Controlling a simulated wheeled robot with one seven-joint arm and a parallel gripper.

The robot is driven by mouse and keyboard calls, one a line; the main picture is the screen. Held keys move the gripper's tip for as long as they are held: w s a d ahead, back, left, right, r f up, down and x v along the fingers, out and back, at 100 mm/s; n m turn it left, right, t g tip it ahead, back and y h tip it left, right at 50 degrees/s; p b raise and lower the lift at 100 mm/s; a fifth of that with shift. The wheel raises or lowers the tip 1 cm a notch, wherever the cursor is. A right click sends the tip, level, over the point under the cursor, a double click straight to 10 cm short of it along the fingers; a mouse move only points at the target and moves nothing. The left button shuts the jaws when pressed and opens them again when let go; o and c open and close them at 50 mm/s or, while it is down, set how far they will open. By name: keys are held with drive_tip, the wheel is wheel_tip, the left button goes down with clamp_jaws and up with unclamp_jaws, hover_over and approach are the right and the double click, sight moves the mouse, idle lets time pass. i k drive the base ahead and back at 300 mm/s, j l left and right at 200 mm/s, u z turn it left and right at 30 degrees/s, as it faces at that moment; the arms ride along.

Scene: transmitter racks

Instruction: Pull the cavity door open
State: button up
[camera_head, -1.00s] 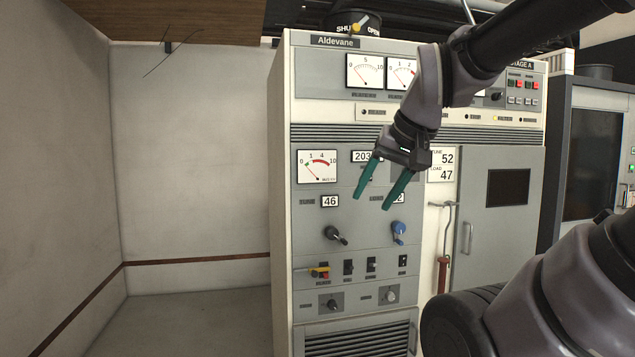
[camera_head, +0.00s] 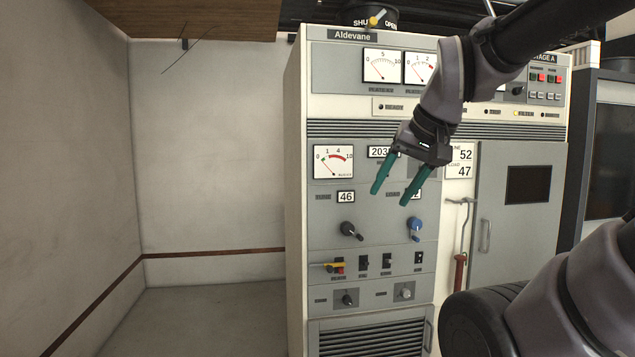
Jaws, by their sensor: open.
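The cavity door appears to be the grey door (camera_head: 515,215) on the right of the Aldevane cabinet. It has a dark window (camera_head: 528,184) and a vertical handle (camera_head: 485,236) near its left edge, and it looks shut. My gripper (camera_head: 394,192), with green fingers, is open and empty. In the picture it is in front of the meter and knob panel, left of and above the door handle. My arm crosses the cabinet's upper right, hiding part of the meters and labels. My own body hides the door's lower part.
A hooked rod with a red grip (camera_head: 460,270) hangs left of the door. The panel bears a black knob (camera_head: 351,231), a blue knob (camera_head: 414,229) and a yellow-red switch (camera_head: 334,266). Another dark-screened rack (camera_head: 608,150) stands at right. Floor at left is clear.

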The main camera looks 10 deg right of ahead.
sight(519, 192)
drive_tip(key=z, duration=1.45)
drive_tip(key=i+u, duration=0.25)
drive_tip(key=i, duration=0.45)
